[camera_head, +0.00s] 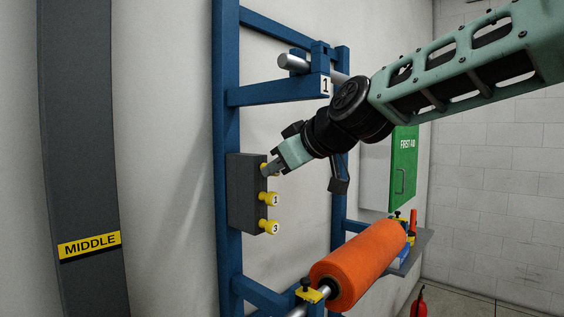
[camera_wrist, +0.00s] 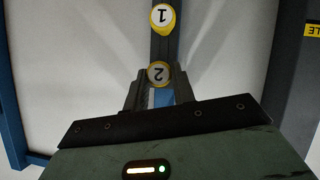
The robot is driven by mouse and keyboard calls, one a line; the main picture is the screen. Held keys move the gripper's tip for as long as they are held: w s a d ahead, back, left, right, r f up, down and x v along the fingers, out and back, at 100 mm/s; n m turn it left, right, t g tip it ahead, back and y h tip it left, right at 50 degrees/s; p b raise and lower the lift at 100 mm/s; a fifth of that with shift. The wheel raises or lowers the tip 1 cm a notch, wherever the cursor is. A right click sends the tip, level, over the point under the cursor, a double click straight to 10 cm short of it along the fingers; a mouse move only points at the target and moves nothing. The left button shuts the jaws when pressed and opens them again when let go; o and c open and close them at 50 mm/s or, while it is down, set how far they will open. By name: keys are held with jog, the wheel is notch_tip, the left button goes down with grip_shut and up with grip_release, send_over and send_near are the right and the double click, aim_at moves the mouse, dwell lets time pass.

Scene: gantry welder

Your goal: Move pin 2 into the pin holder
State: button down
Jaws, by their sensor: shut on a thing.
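The pin holder is a dark grey block (camera_head: 240,190) on a blue upright. Pin 1 (camera_head: 273,199) and pin 3 (camera_head: 268,227) stick out of it, with yellow numbered heads. My gripper (camera_head: 268,168) is at the top of the block, above pin 1, and shut on pin 2. A bit of yellow shows at its fingertips. In the wrist view, pin 2 (camera_wrist: 158,73) sits between the fingertips with its number facing the camera, and pin 1 (camera_wrist: 163,18) shows beyond it. Pin 2's shaft is hidden, so I cannot tell how deep it sits in the block.
A blue rack carries a metal bar (camera_head: 293,63) beside a label "1" and, lower, an orange roll (camera_head: 358,265). A shelf (camera_head: 415,250) with small items and a green first aid cabinet (camera_head: 403,168) are at right. A grey "MIDDLE" post (camera_head: 85,150) stands at left.

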jog(key=shift+w+a, duration=0.15)
jog(key=shift+a, duration=0.05)
jog(key=c, duration=1.1)
grip_release()
jog(key=b+v, duration=0.7)
jog(key=v, duration=1)
jog(key=s+f+m+g+h, duration=0.1)
jog(key=s+f+g+h, duration=0.2)
jog(key=f, duration=0.9)
jog(key=s+f+m+g, duration=0.2)
jog(key=s+f, duration=0.3)
jog(key=f, duration=0.7)
jog(key=s+d+f+g+h, duration=0.1)
jog(key=s+d+f, duration=0.1)
jog(key=s+f, duration=0.3)
jog(key=s+d+f+m+g+h, duration=0.1)
jog(key=s+d+f+h, duration=0.1)
jog(key=s+f, duration=0.3)
jog(key=s+d+f+g+h, duration=0.2)
jog(key=s+d+f, duration=0.2)
jog(key=f, duration=0.5)
jog(key=shift+s+f, duration=0.15)
jog(key=shift+s, duration=0.75)
